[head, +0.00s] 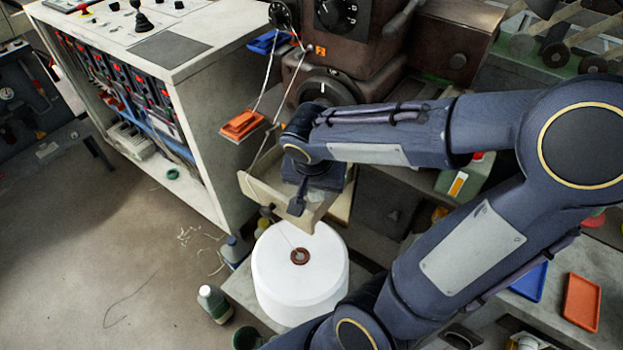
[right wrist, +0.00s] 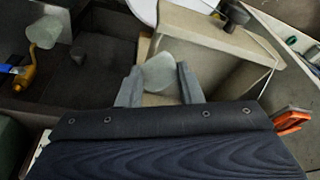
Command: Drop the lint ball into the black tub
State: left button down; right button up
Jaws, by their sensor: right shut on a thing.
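My right gripper (head: 297,200) is over the beige open bin (head: 322,212) at the front of the brown machine. In the right wrist view my right gripper (right wrist: 159,88) is shut on a pale grey-green lump, which looks like the lint ball (right wrist: 159,70). The lump sits between the two grey fingers, above the beige bin (right wrist: 205,38). I cannot pick out the black tub for certain; a dark, box-like area (right wrist: 92,75) lies left of the bin in the right wrist view. My left gripper is not in view.
A large white spool (head: 300,285) with a brown ring stands in front of the bin. A green-and-white bottle (head: 213,303) stands near the spool. Open floor lies at the left.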

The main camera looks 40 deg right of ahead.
jog(key=s+a, duration=0.1)
jog(key=s+r, duration=0.1)
jog(key=s, duration=0.1)
jog(key=s+a+r, duration=0.1)
jog(key=s, duration=0.1)
jog(key=shift+a+r, duration=0.2)
jog(key=shift+a, duration=0.15)
